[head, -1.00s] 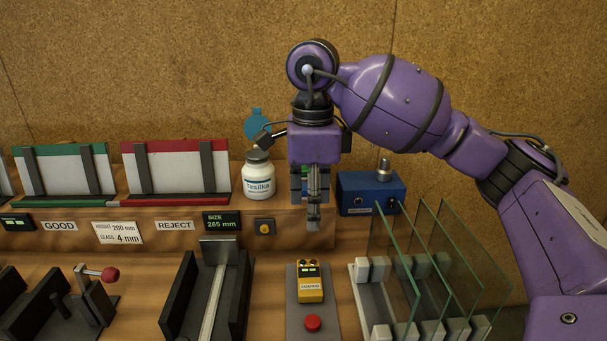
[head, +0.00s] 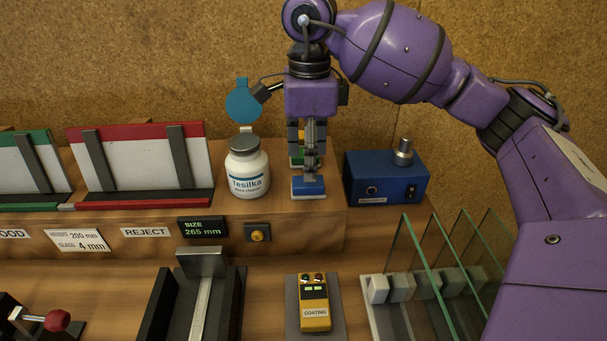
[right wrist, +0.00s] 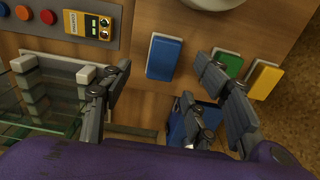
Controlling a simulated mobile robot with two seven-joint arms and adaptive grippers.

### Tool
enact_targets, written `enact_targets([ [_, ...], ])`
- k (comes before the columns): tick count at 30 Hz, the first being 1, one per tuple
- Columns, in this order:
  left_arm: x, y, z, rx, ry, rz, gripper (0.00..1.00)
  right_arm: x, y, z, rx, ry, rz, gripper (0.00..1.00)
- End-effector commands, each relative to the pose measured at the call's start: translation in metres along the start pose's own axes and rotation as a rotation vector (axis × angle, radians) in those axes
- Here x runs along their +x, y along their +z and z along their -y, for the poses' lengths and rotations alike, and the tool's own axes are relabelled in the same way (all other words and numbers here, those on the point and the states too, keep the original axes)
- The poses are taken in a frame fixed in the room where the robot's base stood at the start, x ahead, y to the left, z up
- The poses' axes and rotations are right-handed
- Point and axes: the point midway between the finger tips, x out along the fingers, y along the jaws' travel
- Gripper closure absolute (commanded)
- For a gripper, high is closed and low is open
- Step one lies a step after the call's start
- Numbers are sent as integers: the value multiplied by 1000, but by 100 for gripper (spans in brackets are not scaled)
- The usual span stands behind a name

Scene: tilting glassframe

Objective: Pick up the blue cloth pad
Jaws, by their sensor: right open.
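The blue cloth pad (head: 308,187) lies on the raised wooden shelf, with a pale layer along its lower edge. My right gripper (head: 311,172) points down in the head view, its fingertips just over or behind the pad; contact cannot be told. In the right wrist view, the blue pad (right wrist: 164,58) shows whole between the spread fingers of the open, empty right gripper (right wrist: 158,76). A green pad (right wrist: 228,65) and a yellow pad (right wrist: 264,80) lie beside it, the green one partly behind a finger. My left gripper is not in view.
A white Tesilka bottle (head: 248,172) stands close left of the blue pad. A blue box with a metal knob (head: 386,180) stands close right. Upright glass panes (head: 428,262) stand in a rack at front right. A yellow coating meter (head: 314,304) lies below.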

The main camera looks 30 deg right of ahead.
Motion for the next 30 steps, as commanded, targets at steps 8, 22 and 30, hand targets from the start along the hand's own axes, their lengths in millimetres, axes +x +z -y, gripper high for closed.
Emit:
enact_targets([
  [8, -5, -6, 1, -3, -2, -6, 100, 39, 0, 3, 1, 1, -1, 45],
  [22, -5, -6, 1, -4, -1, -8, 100, 53, 0, 4, 0, -1, 0, 57],
  [30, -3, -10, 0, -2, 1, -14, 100, 53, 0, 4, 1, -1, 0, 93],
])
